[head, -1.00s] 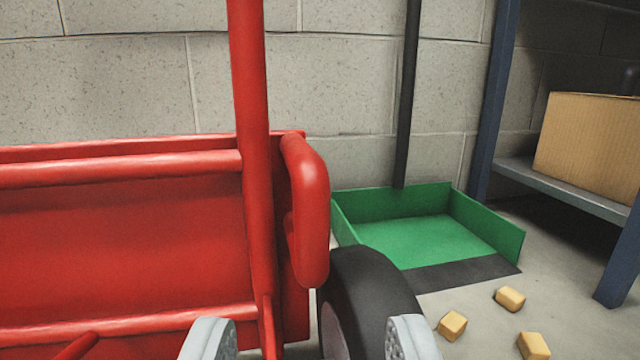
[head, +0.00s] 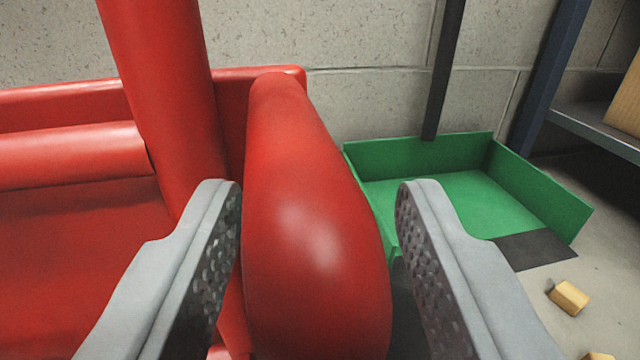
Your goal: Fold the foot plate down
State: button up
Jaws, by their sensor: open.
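A red hand truck fills the left of the head view. Its red foot plate (head: 60,250) stands folded up, with a cross tube along it. A thick red upright tube (head: 165,90) rises beside it. A rounded red loop handle (head: 310,220) sits at the right side of the frame. My gripper (head: 315,200) is open, with one grey finger on each side of this loop. The wheel is mostly hidden behind the right finger.
A blue shelf post (head: 550,75) and a cardboard box (head: 625,105) are at far right.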

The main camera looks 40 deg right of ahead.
grip_shut()
jog(key=shift+w+d+r+g+y, duration=0.25)
jog(key=shift+w+d, duration=0.2)
jog(key=shift+w, duration=0.25)
jog(key=shift+w+d+r+g+y, duration=0.15)
jog(key=shift+w+d+g, duration=0.25)
jog(key=shift+w, duration=0.3)
grip_release()
jog(key=shift+d+r, duration=0.1)
jog(key=shift+d, duration=0.1)
jog(key=shift+w+a, duration=0.15)
jog(key=shift+a, duration=0.05)
